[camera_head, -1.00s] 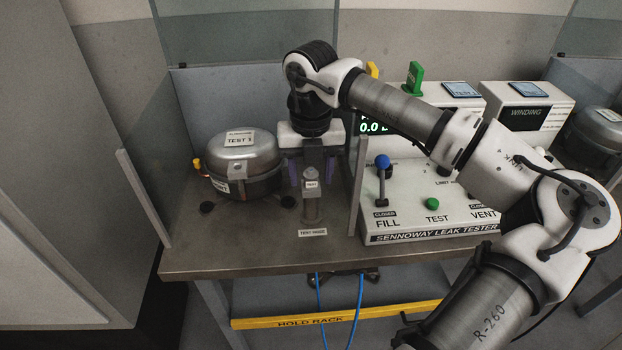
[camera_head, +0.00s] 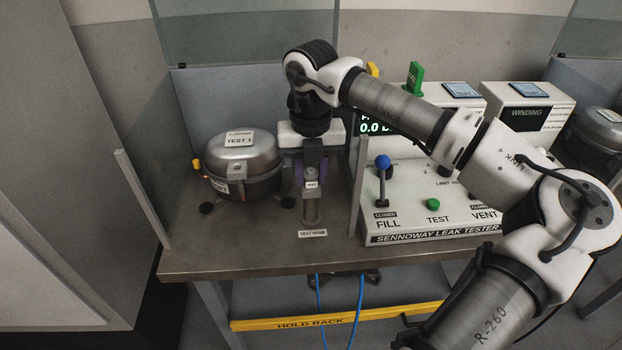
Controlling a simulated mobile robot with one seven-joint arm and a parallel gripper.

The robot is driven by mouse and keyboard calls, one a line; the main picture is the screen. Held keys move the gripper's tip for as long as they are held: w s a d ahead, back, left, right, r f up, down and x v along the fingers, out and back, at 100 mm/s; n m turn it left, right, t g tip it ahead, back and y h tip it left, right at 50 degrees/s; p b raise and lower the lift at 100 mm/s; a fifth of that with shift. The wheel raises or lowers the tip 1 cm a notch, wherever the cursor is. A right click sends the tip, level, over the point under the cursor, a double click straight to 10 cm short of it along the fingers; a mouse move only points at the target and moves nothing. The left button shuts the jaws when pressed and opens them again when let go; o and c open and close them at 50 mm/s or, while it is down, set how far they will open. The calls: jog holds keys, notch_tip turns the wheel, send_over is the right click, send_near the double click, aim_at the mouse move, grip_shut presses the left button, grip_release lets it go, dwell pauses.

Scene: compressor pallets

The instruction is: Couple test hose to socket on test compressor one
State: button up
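The fitting partly hides the fingers.
An upright divider (camera_head: 357,190) stands just right of my gripper. Beyond it is the leak tester (camera_head: 430,222) with a blue-knobbed lever (camera_head: 382,163). A glass side panel (camera_head: 150,150) bounds the left. The bench front left (camera_head: 215,245) is clear. Blue hose (camera_head: 360,300) hangs below.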

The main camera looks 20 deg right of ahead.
aim_at(311, 169)
grip_shut()
jog(key=shift+r, duration=0.15)
jog(key=shift+r+p, duration=1.45)
jog(key=shift+r, duration=1.4)
